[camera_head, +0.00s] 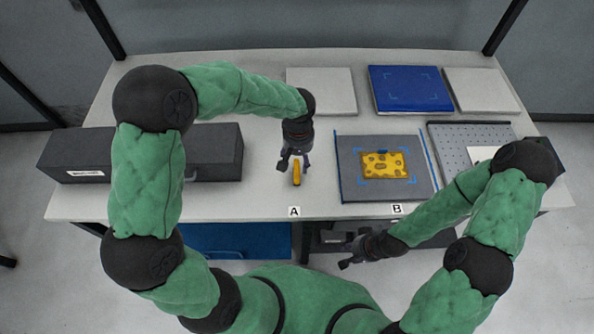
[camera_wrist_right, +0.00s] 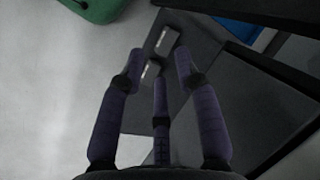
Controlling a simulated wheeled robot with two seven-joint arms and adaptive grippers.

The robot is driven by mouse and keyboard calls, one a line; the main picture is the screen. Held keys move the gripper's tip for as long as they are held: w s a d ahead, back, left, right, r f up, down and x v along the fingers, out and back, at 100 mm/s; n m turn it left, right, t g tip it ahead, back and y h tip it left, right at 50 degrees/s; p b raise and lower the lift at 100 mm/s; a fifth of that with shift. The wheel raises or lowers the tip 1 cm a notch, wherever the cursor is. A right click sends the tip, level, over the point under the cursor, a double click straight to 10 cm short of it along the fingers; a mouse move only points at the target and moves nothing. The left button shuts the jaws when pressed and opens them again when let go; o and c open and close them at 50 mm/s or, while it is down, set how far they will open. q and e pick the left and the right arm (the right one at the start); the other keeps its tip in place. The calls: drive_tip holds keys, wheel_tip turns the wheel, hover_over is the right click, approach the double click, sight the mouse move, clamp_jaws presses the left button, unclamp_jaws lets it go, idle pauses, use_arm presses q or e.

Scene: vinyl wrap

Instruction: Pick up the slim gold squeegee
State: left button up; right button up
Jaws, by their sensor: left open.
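The slim gold squeegee (camera_head: 297,179) is on the white table near the label A, its length pointing toward the front edge. My left gripper (camera_head: 294,165) is open, directly over the squeegee, with fingers on either side of it. The fingers and wrist hide its far part, and I cannot tell whether they touch it. My right gripper (camera_head: 346,256) is in front of the table, below its front edge and away from the squeegee. In the right wrist view its fingers (camera_wrist_right: 159,72) are spread and nothing is between them.
A dark grey box (camera_head: 215,150) stands at left. A grey mat (camera_head: 350,188) with a yellow spotted piece (camera_head: 384,165) lies right of the squeegee. Behind are pale panels (camera_head: 322,90) and a blue panel (camera_head: 410,75). A perforated tray (camera_head: 455,140) is at right.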

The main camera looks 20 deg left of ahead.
sight(298, 166)
use_arm(q)
wheel_tip(298, 166, down, 2)
drive_tip(key=shift+w+f, duration=0.15)
drive_tip(key=shift+f, duration=0.05)
drive_tip(key=shift+s+f+b, duration=0.2)
drive_tip(key=shift+f+b, duration=0.1)
drive_tip(key=shift+f, duration=0.15)
wheel_tip(298, 166, down, 4)
drive_tip(key=shift+s+d+f+b, duration=0.1)
drive_tip(key=shift+s+f+b, duration=0.05)
drive_tip(key=shift+b, duration=0.45)
drive_tip(key=shift+c, duration=0.3)
clamp_jaws()
